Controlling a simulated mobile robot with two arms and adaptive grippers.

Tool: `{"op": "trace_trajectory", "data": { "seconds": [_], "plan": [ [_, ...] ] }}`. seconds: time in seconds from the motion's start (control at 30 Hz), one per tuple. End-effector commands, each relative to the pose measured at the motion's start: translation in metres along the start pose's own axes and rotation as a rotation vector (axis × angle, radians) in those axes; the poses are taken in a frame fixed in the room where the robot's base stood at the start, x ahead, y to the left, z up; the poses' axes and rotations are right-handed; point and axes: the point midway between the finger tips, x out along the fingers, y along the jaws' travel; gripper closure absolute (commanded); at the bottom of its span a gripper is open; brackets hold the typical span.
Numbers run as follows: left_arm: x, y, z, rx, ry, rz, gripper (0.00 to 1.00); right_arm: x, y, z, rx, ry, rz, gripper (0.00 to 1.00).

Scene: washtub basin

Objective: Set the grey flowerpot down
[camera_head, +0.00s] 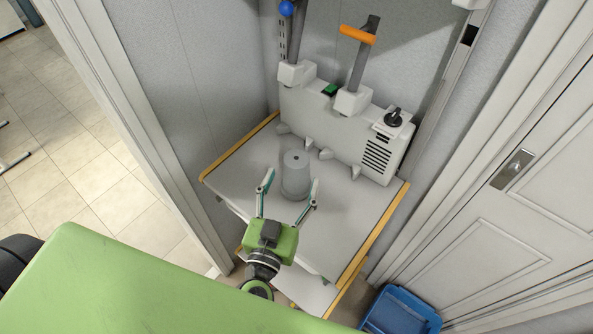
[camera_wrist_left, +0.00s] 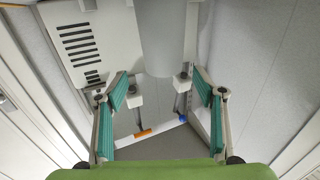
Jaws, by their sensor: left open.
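The grey flowerpot (camera_head: 295,178) is upside down, with its small holed base facing up. It appears to stand on the pale grey worktop (camera_head: 340,222), in front of the white machine; the worktop has yellow edges. My left gripper (camera_head: 291,181) is open, its two green-padded fingers apart on either side of the pot's near side. In the left wrist view the pot (camera_wrist_left: 166,38) shows at the top centre, beyond the open fingers (camera_wrist_left: 157,92). I cannot tell whether either finger touches it. My right gripper is not in view.
A white machine (camera_head: 335,128) with an orange-handled lever (camera_head: 358,35) and a black knob (camera_head: 394,117) stands behind the pot. Walls enclose the back and left. A blue bin (camera_head: 402,311) is at the lower right, near a white door (camera_head: 500,215). The worktop's right side is clear.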

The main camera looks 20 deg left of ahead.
Motion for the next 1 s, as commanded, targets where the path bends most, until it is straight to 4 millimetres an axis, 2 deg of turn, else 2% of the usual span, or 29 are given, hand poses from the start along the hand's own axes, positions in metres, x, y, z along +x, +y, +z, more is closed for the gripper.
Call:
{"op": "trace_trajectory", "data": {
  "seconds": [0.1,0.33,0.6,0.93,0.97,1.0],
  "plan": [
    [0.013,0.000,-0.001,0.002,0.000,0.000,0.37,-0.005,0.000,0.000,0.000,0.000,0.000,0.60],
    [0.027,-0.002,-0.003,0.002,0.001,0.001,0.37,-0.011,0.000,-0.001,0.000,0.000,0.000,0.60],
    [0.063,-0.007,-0.004,0.002,0.001,0.001,0.37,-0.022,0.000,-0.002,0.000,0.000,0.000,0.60],
    [0.069,-0.007,-0.002,0.001,-0.001,0.001,0.37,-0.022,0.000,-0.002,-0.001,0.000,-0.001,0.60],
    [0.069,-0.007,-0.002,0.001,-0.001,0.001,0.42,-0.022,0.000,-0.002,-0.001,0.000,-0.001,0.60],
    [0.069,-0.007,-0.002,0.002,-0.001,0.001,0.53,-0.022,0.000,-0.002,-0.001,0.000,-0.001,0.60]
  ]
}}
